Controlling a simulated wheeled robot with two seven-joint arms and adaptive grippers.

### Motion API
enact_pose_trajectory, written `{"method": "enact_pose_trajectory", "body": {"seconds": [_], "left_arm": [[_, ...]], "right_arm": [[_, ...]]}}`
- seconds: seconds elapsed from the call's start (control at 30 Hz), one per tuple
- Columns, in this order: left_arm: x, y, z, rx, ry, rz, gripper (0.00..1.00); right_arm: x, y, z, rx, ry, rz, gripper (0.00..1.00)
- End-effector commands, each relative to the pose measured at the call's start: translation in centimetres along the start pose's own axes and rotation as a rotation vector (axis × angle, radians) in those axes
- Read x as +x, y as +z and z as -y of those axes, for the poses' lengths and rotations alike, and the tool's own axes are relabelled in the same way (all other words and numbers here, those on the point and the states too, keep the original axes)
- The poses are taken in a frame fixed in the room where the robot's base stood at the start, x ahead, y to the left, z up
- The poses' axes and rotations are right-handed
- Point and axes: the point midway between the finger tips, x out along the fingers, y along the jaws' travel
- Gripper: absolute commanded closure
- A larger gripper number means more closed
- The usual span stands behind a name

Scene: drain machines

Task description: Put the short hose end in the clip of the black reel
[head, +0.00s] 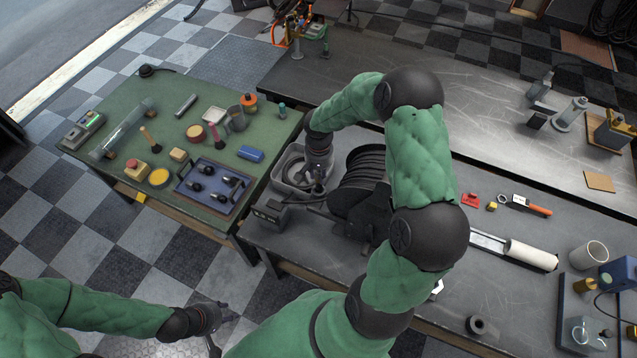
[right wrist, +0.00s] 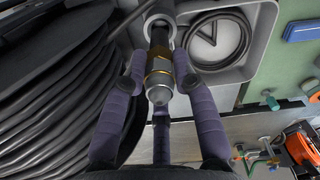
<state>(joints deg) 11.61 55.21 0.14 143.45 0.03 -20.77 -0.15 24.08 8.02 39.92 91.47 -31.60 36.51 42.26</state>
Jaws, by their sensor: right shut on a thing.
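The black reel (head: 366,165), wound with black hose, stands on the grey bench and fills the left of the right wrist view (right wrist: 50,100). My right gripper (head: 318,180) is beside the reel, over the grey tray. In the right wrist view its purple fingers (right wrist: 159,82) are shut around the short hose end (right wrist: 158,66), a metal fitting with a brass-coloured band. I cannot make out the reel's clip. My left gripper (head: 219,324) is low at the bottom left, away from the bench, with its fingers spread and empty.
The grey tray (head: 277,182) holds coiled dark hose, also seen in the right wrist view (right wrist: 214,38). A green table (head: 120,110) with several tools and a blue tray (head: 186,200) stands at the left. A dark box (head: 270,212) sits near the bench's front edge.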

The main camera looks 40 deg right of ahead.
Motion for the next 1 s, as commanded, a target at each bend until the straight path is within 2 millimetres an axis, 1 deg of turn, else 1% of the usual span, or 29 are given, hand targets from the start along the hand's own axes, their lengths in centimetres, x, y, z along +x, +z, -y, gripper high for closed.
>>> {"method": "enact_pose_trajectory", "body": {"seconds": [0.03, 0.17, 0.4, 0.67, 0.8, 0.83, 0.87, 0.9, 1.0], "left_arm": [[0.2, 0.0, 0.1, 0.0, 0.0, 0.0, 0.6], [0.3, 0.0, 0.1, 0.0, 0.0, 0.0, 0.6], [0.9, -0.1, 0.3, 0.0, 0.0, 0.0, 0.6], [0.8, -0.1, 0.3, 0.0, 0.0, 0.0, 0.6], [1.2, -0.1, 0.4, 0.0, 0.0, 0.0, 0.6], [1.2, -0.1, 0.4, 0.0, 0.0, 0.0, 0.6], [1.2, -0.1, 0.4, 0.0, 0.0, 0.0, 0.6], [1.1, -0.1, 0.4, 0.0, 0.0, 0.0, 0.6], [1.1, -0.1, 0.4, 0.0, 0.0, 0.0, 0.6]], "right_arm": [[0.7, -0.1, 0.0, 0.0, 0.0, -0.001, 1.0], [1.6, -0.1, 0.0, -0.001, 0.0, -0.002, 1.0], [4.5, -0.1, 0.0, 0.0, 0.0, -0.001, 1.0], [4.6, -0.1, 0.0, 0.0, -0.001, -0.003, 1.0], [5.0, -0.1, 0.0, 0.0, -0.001, -0.003, 1.0], [5.0, -0.1, 0.0, 0.0, 0.0, -0.002, 0.69], [5.0, -0.1, 0.0, 0.0, 0.0, -0.002, 0.6], [5.0, -0.1, 0.0, 0.0, 0.0, -0.002, 0.49], [4.9, -0.1, 0.0, 0.0, 0.0, -0.002, 0.48]]}}
